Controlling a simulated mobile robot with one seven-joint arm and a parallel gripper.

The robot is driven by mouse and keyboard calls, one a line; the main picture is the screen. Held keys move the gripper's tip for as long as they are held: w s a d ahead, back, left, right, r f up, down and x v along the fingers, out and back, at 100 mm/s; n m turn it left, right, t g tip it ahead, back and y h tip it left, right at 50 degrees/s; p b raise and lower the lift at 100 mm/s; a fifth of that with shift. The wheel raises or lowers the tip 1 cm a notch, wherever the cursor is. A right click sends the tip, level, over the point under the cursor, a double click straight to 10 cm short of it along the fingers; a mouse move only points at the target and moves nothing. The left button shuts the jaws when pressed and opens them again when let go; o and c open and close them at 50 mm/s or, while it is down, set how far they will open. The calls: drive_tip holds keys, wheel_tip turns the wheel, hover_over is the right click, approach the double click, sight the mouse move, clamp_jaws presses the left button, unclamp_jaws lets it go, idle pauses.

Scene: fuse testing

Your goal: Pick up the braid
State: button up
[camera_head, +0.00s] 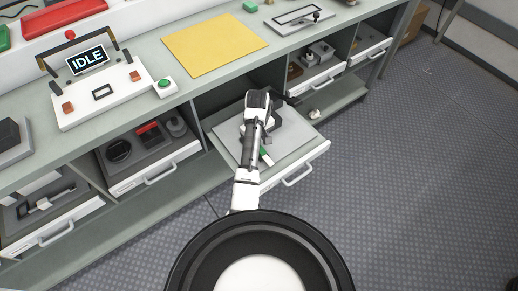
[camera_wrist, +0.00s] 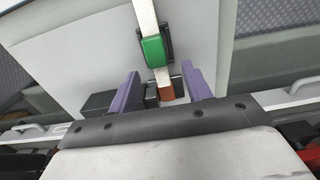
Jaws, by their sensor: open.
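What looks like the braid (camera_wrist: 145,16) is a pale flat strap in the wrist view. It carries a green block (camera_wrist: 153,50) and has a copper-brown end. It lies over a dark holder in an open drawer (camera_wrist: 95,35). My gripper (camera_wrist: 160,72) is open, with its two purple fingers on either side of the strap's lower part. The brown end (camera_wrist: 166,91) shows between the fingers, and no contact is visible. In the head view the green block (camera_head: 266,156) shows beside my arm. My arm hides most of the strap and the fingertips there.
The pulled-out drawer (camera_head: 308,150) sits under the workbench. Other drawers hold dark parts (camera_head: 120,150). On the bench are a tester reading IDLE (camera_head: 88,60), a yellow mat (camera_head: 213,44) and a grey fixture (camera_head: 298,17). The floor at right is clear.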

drive_tip(key=shift+d+f, duration=0.1)
drive_tip(key=shift+f, duration=1.4)
drive_tip(key=shift+c, duration=0.4)
drive_tip(key=c, duration=1)
drive_tip(key=shift+r, duration=0.15)
